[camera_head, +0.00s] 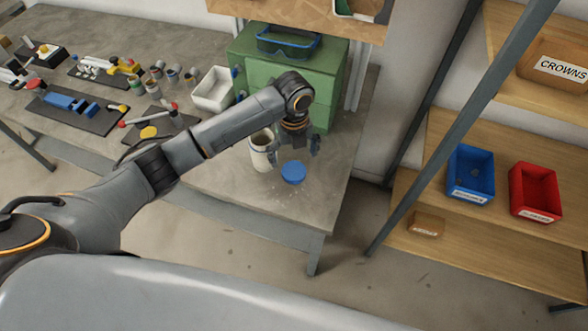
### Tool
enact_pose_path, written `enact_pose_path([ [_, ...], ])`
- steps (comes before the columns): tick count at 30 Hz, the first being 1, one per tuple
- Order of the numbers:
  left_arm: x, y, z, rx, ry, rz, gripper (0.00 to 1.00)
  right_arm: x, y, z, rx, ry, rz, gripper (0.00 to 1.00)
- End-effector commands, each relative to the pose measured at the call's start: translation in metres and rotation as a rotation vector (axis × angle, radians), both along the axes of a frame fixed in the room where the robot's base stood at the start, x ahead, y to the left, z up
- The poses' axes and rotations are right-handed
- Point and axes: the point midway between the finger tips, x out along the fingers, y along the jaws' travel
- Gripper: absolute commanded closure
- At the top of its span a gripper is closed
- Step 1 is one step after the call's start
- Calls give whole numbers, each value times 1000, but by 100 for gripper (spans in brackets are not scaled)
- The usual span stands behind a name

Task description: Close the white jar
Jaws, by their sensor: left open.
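The white jar (259,156) stands upright on the grey workbench, with its mouth open at the top. A round blue lid (293,172) is just right of the jar, below my left gripper; whether it touches the bench is hard to tell. My left gripper (297,150) is above and behind the lid, right beside the jar, with its fingers spread apart. It looks empty. My right gripper is not in view.
A green cabinet (325,85) with goggles on top stands behind my gripper. A white bin (214,88) and tool mats lie to the left. The bench's front right corner (318,222) is clear. Shelves with a blue bin (470,173) and red bin (535,190) stand right.

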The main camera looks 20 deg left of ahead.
Motion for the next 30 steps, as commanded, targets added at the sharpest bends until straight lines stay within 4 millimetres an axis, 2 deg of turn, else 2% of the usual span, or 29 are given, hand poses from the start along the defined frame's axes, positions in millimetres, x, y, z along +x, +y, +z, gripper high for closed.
enact_pose_path([
  [8,0,0,-2,-1,1,1,10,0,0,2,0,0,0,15],
  [14,-1,1,-28,0,5,2,10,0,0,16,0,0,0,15],
  [19,0,1,-48,-1,1,1,10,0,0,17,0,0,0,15],
  [30,0,1,-52,0,0,0,10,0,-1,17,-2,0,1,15],
])
